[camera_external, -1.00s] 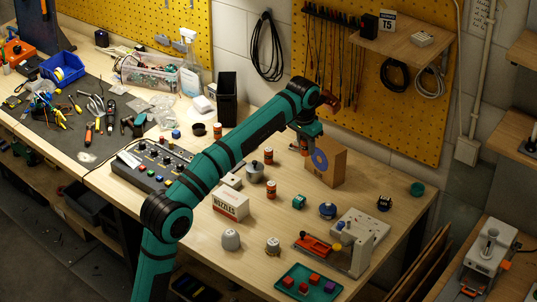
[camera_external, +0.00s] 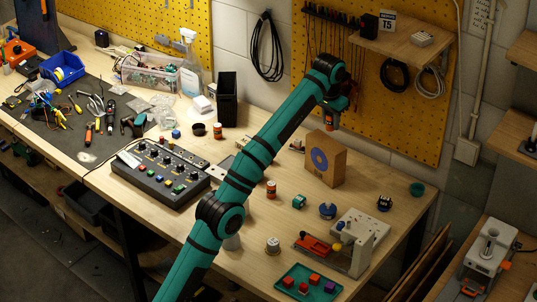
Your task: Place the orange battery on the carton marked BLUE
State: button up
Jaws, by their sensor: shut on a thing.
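My gripper (camera_external: 331,112) is at the end of the teal arm, up in front of the yellow pegboard. It is shut on the orange battery (camera_external: 331,123), of which a small orange part shows below the jaws. A brown carton (camera_external: 340,166) with a blue ring on its front stands upright on the bench, below the gripper in the picture. The battery appears above and apart from the carton's top. The carton's lettering is too small to read, and the exact gap in depth is unclear.
Orange-red cylinders (camera_external: 271,189) stand on the bench (camera_external: 330,190). A teal tray (camera_external: 290,294) with small blocks and a grey fixture (camera_external: 362,232) are at the front right. A control box (camera_external: 160,172) lies left of my arm. A wooden shelf (camera_external: 408,40) hangs behind.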

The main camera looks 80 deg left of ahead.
aim_at(330, 148)
jog(key=shift+f, duration=4)
jog(key=shift+f, duration=0.1)
jog(key=o, duration=1)
jog(key=shift+o, duration=0.2)
jog(key=shift+s+d+r, duration=0.15)
jog(key=shift+r, duration=1.8)
jog(key=shift+s+d+r, duration=0.1)
jog(key=shift+s+r, duration=0.05)
jog(key=shift+r, duration=1.75)
